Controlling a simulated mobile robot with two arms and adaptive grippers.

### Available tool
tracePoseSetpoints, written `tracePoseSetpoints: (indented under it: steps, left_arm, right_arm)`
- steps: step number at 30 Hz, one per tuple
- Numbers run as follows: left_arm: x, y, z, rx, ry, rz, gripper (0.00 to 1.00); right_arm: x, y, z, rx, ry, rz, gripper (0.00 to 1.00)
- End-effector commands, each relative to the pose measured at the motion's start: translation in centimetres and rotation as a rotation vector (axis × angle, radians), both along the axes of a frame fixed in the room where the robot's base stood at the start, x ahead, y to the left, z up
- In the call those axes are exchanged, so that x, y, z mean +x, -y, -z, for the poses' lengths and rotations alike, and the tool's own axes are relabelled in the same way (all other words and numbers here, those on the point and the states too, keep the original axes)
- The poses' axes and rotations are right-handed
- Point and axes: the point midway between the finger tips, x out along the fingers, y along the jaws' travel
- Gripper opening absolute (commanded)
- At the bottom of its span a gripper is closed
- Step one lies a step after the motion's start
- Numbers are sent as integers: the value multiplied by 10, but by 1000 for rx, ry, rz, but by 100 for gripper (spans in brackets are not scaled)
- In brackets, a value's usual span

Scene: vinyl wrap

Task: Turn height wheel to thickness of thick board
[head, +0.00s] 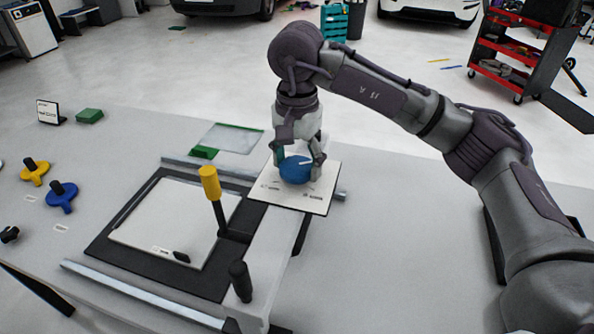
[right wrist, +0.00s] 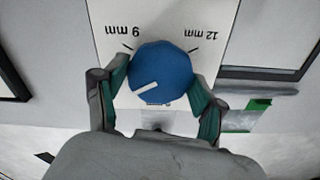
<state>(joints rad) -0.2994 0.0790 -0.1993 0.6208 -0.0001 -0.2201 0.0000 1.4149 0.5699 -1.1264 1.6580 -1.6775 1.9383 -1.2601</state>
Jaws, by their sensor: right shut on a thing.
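The blue height wheel (head: 295,170) sits on a white dial plate (head: 320,203) at the far end of the pale bar. My right gripper (right wrist: 162,95) is shut on the wheel (right wrist: 165,65), one finger on each side, seen from above. The white line on the wheel points left and slightly down in the right wrist view, below the left tick. Upside-down labels on the plate (right wrist: 165,20) show 12 mm at right and a single-digit value at left, whose digit I cannot tell for sure. My left gripper is out of view.
A white board (head: 165,225) lies on a black base (head: 100,250) left of the bar. A yellow-topped handle (head: 209,182) and a black knob (head: 240,280) stand nearby. Yellow (head: 36,170) and blue (head: 61,197) knobbed parts lie at left. The table's right side is clear.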

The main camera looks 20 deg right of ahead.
Motion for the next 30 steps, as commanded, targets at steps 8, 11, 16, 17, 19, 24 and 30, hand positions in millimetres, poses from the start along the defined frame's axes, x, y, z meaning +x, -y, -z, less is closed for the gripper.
tracePoseSetpoints:
  steps: [8, 11, 16, 17, 19, 24, 30]
  left_arm:
    - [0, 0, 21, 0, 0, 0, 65]
    - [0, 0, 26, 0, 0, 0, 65]
    - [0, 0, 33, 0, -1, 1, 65]
    - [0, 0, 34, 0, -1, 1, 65]
    - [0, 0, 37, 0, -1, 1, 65]
    - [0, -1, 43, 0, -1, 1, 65]
    - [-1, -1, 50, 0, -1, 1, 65]
  right_arm:
    - [1, 0, 2, 0, 4, 263, 35]
    - [1, 0, 2, 0, 4, 358, 35]
    - [1, 0, 1, 1, 3, 520, 35]
    - [1, 0, 1, 1, 3, 548, 35]
    - [1, 0, 1, 1, 3, 615, 35]
    - [1, 0, 0, 1, 4, 776, 35]
    - [1, 0, 0, 1, 2, 966, 35]
